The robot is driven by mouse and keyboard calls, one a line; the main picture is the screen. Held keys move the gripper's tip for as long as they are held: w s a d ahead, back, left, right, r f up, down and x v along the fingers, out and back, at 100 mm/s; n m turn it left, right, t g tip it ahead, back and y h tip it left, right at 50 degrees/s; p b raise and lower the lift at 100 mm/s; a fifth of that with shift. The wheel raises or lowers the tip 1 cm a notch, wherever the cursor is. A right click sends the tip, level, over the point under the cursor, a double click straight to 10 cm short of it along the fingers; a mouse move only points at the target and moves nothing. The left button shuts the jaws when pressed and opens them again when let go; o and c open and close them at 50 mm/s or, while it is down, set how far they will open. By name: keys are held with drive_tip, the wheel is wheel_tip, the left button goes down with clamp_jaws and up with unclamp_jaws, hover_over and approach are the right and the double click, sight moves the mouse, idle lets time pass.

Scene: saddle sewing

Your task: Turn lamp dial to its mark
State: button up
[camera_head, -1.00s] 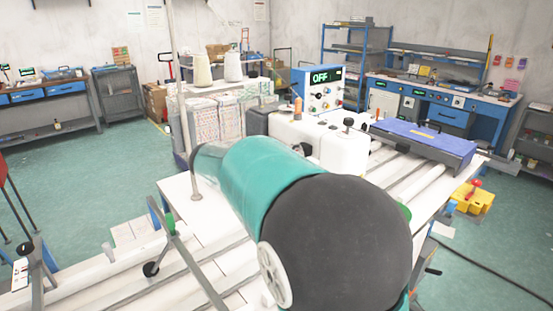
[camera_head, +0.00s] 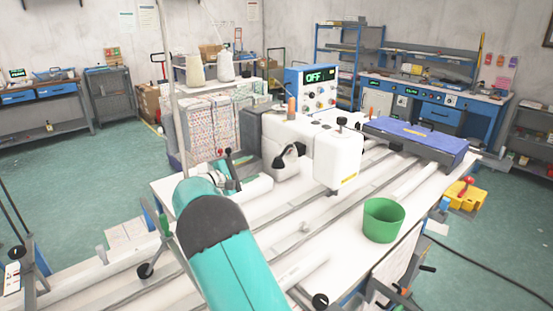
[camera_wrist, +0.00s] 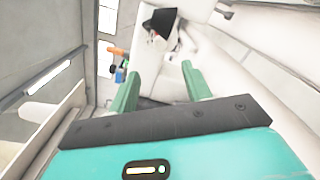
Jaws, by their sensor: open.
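My gripper (camera_wrist: 158,82) shows in the wrist view with its two green fingers apart and nothing between them. It points toward the white sewing machine, and a dark lamp-like head (camera_wrist: 160,22) lies beyond the fingertips. In the head view, the white sewing machine (camera_head: 338,165) stands on the table with a dark lamp-like head (camera_head: 290,155) at its front. A blue control box (camera_head: 312,88) behind it reads OFF and carries several small knobs. I cannot make out which part is the lamp dial, nor any mark. My fingers are not clear in the head view.
A green bin (camera_head: 383,220) stands on the white table at the right. A blue flat case (camera_head: 415,138) lies behind it. Thread cones (camera_head: 195,68) stand at the back. Long rails run across the table.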

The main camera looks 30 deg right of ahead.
drive_tip(key=d, duration=0.4)
drive_tip(key=w+d, duration=0.1)
drive_tip(key=d, duration=0.7)
drive_tip(key=shift+w, duration=0.3)
